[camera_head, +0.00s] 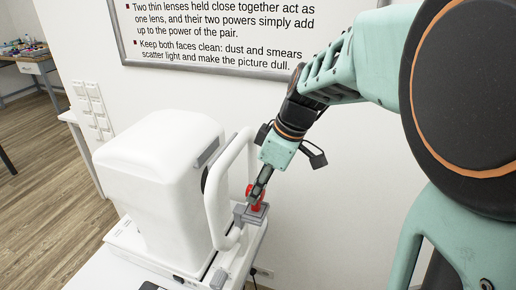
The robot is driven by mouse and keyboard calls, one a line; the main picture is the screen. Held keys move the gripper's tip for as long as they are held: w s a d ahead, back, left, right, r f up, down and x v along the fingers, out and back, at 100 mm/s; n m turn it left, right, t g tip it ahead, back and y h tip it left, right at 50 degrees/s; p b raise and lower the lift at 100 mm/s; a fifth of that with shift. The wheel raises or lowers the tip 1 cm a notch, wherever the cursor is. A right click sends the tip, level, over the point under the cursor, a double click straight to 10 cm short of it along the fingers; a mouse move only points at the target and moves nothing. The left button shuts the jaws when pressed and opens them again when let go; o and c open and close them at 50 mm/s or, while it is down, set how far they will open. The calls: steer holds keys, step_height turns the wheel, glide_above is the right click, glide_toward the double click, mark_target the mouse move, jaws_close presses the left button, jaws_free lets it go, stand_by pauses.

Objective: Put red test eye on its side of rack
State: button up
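The red test eye (257,206) is a small red piece at the front of the white eye-test machine, on or just above a small grey block (240,213). I cannot tell whether it rests on the block. My gripper (257,193) points down at the red eye, and its dark fingers cover part of it. The fingers are seen nearly edge-on, so whether they are closed on the eye is unclear. I cannot make out a rack with marked sides; whether the grey block belongs to it is unclear.
The white eye-test machine (160,165) stands left of my gripper, with a white curved frame (217,200) close beside it. A wall sign (220,30) hangs behind. A wooden desk (35,67) with small items stands far left. The floor at left is open.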

steer(key=c, duration=0.4)
steer(key=shift+r, duration=0.1)
steer(key=shift+r+p, duration=1.1)
steer(key=shift+r, duration=0.8)
